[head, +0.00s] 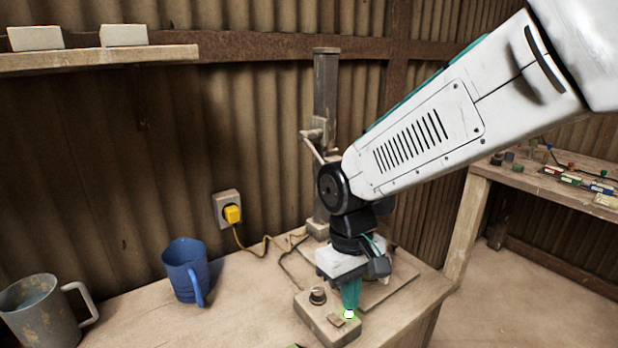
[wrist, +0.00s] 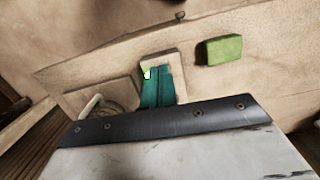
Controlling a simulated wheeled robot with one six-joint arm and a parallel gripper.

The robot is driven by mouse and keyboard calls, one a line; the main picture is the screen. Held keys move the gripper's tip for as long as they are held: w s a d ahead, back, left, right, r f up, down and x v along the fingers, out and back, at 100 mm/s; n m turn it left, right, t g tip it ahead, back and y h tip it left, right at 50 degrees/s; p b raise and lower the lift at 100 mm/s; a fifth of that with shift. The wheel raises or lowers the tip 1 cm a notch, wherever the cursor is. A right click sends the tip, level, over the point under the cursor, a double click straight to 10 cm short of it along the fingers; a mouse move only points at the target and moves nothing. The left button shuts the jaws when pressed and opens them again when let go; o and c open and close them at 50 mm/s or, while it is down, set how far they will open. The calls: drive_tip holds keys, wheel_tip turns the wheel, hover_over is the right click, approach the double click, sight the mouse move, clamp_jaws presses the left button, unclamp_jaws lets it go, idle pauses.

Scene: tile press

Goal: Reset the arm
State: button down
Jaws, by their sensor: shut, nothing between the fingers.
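My gripper (head: 350,298) points down over a small tan control box (head: 318,322) at the front of the workbench. Its teal fingers are shut together with nothing between them. The fingers also show in the wrist view (wrist: 156,90), in front of a pale block-like surface. The box has a dark knob (head: 317,295) and a small brown button (head: 336,320). Whether the fingertips touch the box, I cannot tell. The press (head: 326,95), a tall post with a side lever, stands behind, its lower part partly hidden by my arm.
A blue mug (head: 184,270) and a grey mug (head: 38,312) stand on the bench at left. A yellow plug (head: 232,214) sits in the wall socket, its cable running to the press. A green block (wrist: 224,50) lies on the bench in the wrist view.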

drive_tip(key=s+d+r+m+t, duration=0.1)
drive_tip(key=s+d+r+m, duration=0.2)
drive_tip(key=s+d+r, duration=0.2)
drive_tip(key=s+d+r+m+t, duration=0.1)
drive_tip(key=s+d+r+m, duration=0.2)
drive_tip(key=s+d, duration=0.8)
drive_tip(key=d+r, duration=0.1)
drive_tip(key=d, duration=0.1)
drive_tip(key=shift+d+r+y, duration=0.3)
drive_tip(key=shift+r, duration=0.1)
